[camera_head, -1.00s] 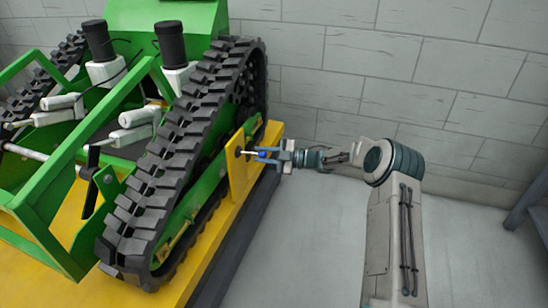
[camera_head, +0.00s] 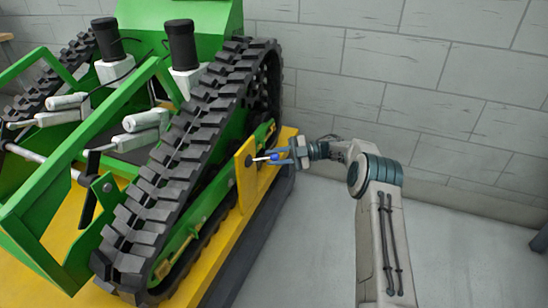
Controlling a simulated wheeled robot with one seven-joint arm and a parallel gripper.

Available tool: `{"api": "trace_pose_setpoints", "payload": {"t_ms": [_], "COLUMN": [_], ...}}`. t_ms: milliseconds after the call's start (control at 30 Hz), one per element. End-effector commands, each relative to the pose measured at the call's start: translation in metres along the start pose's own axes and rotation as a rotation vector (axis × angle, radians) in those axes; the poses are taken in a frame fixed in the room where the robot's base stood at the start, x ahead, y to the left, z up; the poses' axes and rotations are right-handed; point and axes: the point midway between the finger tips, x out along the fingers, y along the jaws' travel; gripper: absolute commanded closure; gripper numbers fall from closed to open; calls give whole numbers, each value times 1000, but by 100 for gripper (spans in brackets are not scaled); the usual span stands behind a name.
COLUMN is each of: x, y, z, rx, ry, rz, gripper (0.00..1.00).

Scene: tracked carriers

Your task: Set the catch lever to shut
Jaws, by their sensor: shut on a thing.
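The catch lever is a thin pale rod (camera_head: 262,159) with a blue knob (camera_head: 274,157) at its end. It comes from a dark pivot (camera_head: 249,161) on an upright yellow plate (camera_head: 244,176) beside the tracked carrier's right track. The rod points right in the picture, nearly level and tilted slightly up. My gripper (camera_head: 279,156) is shut on the blue knob, with its jaws partly covering it. Any shut or open marking on the plate is too small to make out.
The green tracked carrier (camera_head: 185,207) with its black track (camera_head: 170,165) stands on a yellow deck (camera_head: 219,246) left of my arm. A grey block wall (camera_head: 420,75) is close behind my arm.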

Motion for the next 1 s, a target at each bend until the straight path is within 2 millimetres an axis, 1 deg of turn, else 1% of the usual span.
{"api": "trace_pose_setpoints", "payload": {"t_ms": [267,300,333,367,633,733,867,1000], "x": [0,0,0,0,-3,-8,-23,-45], "y": [0,0,0,0,0,-1,-4,-7], "z": [0,0,0,0,0,0,0,-2], "rx": [-1,-1,-1,-1,-1,-1,-2,-2], "ry": [0,0,0,0,-2,-2,0,9], "rz": [0,0,1,1,3,3,-1,-11], "gripper": [100,65,57,55,55,55,55,55]}}
